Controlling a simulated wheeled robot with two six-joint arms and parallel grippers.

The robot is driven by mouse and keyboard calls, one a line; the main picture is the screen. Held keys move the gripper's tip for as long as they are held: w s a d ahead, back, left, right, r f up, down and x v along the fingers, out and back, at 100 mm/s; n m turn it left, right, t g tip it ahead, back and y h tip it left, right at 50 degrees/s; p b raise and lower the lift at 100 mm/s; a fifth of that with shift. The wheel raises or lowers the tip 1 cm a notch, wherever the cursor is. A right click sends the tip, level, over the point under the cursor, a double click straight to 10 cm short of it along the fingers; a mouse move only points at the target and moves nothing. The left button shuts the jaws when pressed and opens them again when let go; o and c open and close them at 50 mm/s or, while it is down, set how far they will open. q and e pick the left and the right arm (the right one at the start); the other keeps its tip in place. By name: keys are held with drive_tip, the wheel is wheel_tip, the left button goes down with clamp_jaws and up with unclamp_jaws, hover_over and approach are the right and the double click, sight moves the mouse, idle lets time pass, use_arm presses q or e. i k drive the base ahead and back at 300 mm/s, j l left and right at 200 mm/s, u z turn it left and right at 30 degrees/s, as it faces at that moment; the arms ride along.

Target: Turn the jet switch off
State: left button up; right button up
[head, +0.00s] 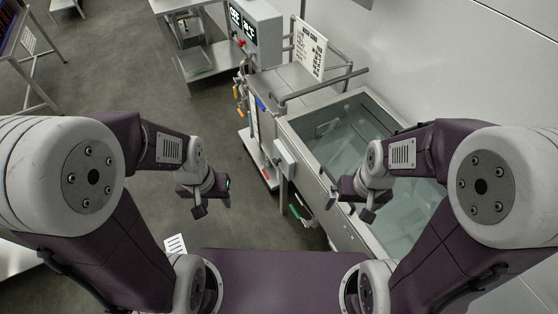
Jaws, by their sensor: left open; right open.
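I cannot make out a jet switch for certain. A light grey box (285,158) is fixed to the outer wall of the nearest water tank (310,172), between my two grippers in the picture; any switch on it is too small to tell. My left gripper (210,198) is open and empty over the floor, left of the tank and apart from it. My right gripper (352,203) is open and empty, in front of the tank's near wall in the picture; I cannot tell its gap to the wall.
A control cabinet (256,32) with lit displays and a red knob stands at the back. A printed sign (310,49) and metal rails stand behind the tank. Coloured handles, one blue (262,104), line the tank's left end.

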sight(276, 162)
drive_tip(key=i+j+u, duration=0.1)
drive_tip(key=i+j, duration=0.25)
drive_tip(key=j, duration=0.15)
drive_tip(key=i+j+u, duration=0.15)
drive_tip(key=i+j, duration=0.25)
drive_tip(key=j, duration=0.1)
